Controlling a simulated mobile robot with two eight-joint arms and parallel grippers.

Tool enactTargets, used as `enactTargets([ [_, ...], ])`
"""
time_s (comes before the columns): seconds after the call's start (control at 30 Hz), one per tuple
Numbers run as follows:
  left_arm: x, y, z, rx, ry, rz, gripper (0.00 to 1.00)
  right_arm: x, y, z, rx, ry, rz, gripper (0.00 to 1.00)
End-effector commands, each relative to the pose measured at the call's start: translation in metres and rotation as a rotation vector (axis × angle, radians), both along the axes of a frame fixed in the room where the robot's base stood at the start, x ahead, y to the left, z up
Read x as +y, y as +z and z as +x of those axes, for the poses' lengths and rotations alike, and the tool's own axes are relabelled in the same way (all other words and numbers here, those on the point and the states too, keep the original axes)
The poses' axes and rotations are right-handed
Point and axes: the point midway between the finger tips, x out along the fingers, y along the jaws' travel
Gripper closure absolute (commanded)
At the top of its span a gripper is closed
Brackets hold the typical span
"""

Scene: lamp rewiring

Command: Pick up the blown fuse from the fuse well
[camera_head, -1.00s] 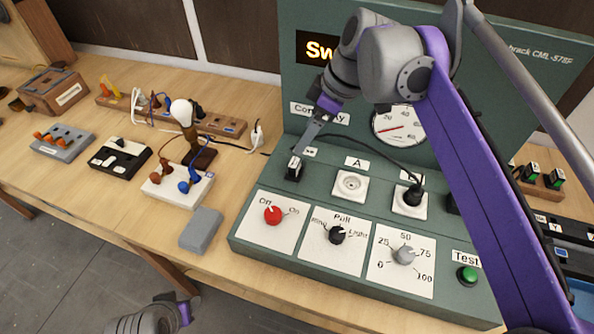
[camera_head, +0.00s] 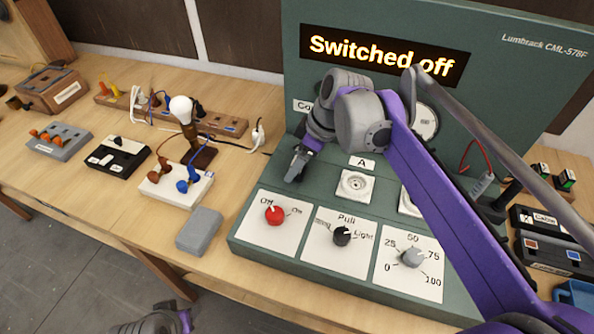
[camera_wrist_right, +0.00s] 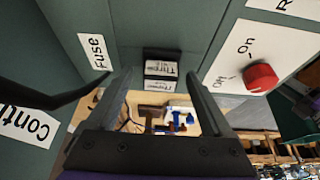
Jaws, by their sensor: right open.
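The blown fuse (camera_wrist_right: 161,69) shows in the right wrist view as a small black block with white, lettered faces. It sits by the panel's "Fuse" label (camera_wrist_right: 97,51), between the two fingers of my right gripper (camera_wrist_right: 159,77). The fingers are apart, with gaps on both sides of the block. In the head view my right gripper (camera_head: 294,177) points down at the left part of the green console and hides the fuse and its well. My left gripper (camera_head: 184,318) is only partly in view at the bottom edge, and its jaws cannot be made out.
The green console (camera_head: 262,262) carries a red Off/On knob (camera_head: 274,214), socket A (camera_head: 354,185) and a display reading "Switched off" (camera_head: 381,56). A lamp (camera_head: 182,110), a grey block (camera_head: 200,230) and a black switch box (camera_head: 118,156) stand on the table to the left.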

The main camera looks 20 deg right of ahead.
Motion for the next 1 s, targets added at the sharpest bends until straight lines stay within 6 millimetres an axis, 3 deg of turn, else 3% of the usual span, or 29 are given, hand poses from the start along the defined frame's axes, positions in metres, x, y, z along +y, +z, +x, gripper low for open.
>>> enactTargets([
  [0.27,0.0000,-0.0004,0.0000,0.000,0.000,0.000,0.50,0.0016,-0.0046,0.0011,0.000,0.000,0.000,0.15],
  [0.77,0.0000,-0.0004,0.0000,0.000,0.000,0.000,0.50,0.0015,-0.0044,0.0009,0.000,0.000,0.000,1.00],
  [1.0,0.0000,-0.0004,-0.0001,0.000,0.000,0.000,0.50,0.0014,-0.0035,0.0009,0.000,0.000,0.000,1.00],
])
